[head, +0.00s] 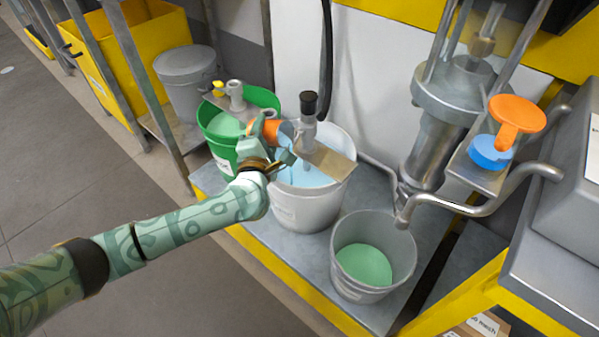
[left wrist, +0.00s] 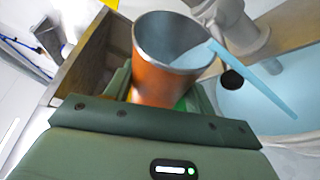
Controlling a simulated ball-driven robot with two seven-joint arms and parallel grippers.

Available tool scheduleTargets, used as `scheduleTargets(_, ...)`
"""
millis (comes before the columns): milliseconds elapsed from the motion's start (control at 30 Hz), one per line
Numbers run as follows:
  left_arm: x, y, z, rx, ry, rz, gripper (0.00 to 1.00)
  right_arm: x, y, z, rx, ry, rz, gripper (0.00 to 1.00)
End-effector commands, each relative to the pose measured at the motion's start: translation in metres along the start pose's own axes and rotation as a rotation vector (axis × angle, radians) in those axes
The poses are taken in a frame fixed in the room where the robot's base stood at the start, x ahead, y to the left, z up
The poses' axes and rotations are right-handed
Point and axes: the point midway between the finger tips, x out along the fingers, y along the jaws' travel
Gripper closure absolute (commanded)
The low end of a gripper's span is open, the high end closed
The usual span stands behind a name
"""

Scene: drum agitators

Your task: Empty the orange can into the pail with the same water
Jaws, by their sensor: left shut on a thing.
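My left gripper (head: 272,154) is shut on the orange can (head: 266,130), which also fills the middle of the left wrist view (left wrist: 160,82). The can is tilted, its mouth facing right in the head view. Light blue water (left wrist: 191,60) shows inside it. A light blue strip (left wrist: 247,58), which looks like a pouring stream, runs from its rim towards the white pail (head: 306,213). That pail holds light blue water (head: 300,177). A green pail (head: 221,153) with green water stands behind left. A smaller grey pail (head: 349,287) holds green water. My right gripper is out of view.
An agitator (head: 308,120) on a plate (head: 330,163) stands over the white pail, close to the can. A lidded grey bucket (head: 185,85) is at the back left. Pipes (head: 480,208) and a column (head: 435,140) rise at right. The floor at front left is clear.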

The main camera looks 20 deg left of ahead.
Motion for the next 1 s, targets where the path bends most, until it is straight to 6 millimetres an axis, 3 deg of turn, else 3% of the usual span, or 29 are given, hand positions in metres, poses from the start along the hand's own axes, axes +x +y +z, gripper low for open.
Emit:
scheduleTargets(267, 0.0, 0.001, 0.002, 0.016, -0.003, 0.008, 0.75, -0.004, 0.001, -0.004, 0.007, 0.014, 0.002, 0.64)
scheduleTargets(1000, -0.002, 0.002, 0.007, 0.064, -0.008, 0.028, 0.75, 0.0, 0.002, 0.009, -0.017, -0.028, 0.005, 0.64)
